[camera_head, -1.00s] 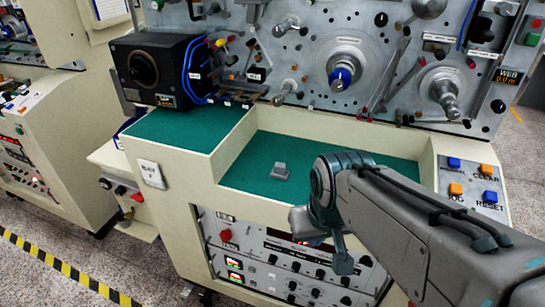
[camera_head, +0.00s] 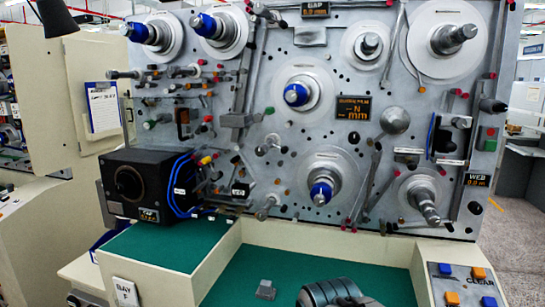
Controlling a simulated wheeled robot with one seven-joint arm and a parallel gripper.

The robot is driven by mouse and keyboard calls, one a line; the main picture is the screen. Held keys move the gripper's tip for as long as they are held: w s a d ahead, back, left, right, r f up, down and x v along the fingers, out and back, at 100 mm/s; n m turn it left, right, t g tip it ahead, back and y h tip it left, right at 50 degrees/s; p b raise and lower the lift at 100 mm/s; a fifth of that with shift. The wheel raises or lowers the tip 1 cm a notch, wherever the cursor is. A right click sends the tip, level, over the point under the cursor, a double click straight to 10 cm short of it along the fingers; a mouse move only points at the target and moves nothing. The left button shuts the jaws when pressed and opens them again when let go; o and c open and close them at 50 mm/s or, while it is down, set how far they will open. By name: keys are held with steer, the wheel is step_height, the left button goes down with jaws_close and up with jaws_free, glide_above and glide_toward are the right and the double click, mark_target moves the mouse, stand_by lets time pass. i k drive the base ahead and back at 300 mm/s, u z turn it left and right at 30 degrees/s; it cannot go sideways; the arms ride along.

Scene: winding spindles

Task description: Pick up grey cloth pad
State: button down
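The grey cloth pad (camera_head: 266,289) is a small grey lump on the green work surface (camera_head: 240,267), near the bottom edge of the view. Nothing touches it. Only a rounded grey joint of my arm shows at the bottom, to the right of the pad. My gripper is out of the picture below.
A black box (camera_head: 150,183) with a round knob and blue cables stands on the raised green shelf at left. The upright grey panel (camera_head: 240,100) behind carries several spindles and rollers. A button panel (camera_head: 462,284) is at lower right. Green surface around the pad is clear.

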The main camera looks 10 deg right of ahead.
mark_target(265, 291)
steer(key=u, duration=1.8)
steer(key=i, duration=1.05)
steer(key=z, duration=2.8)
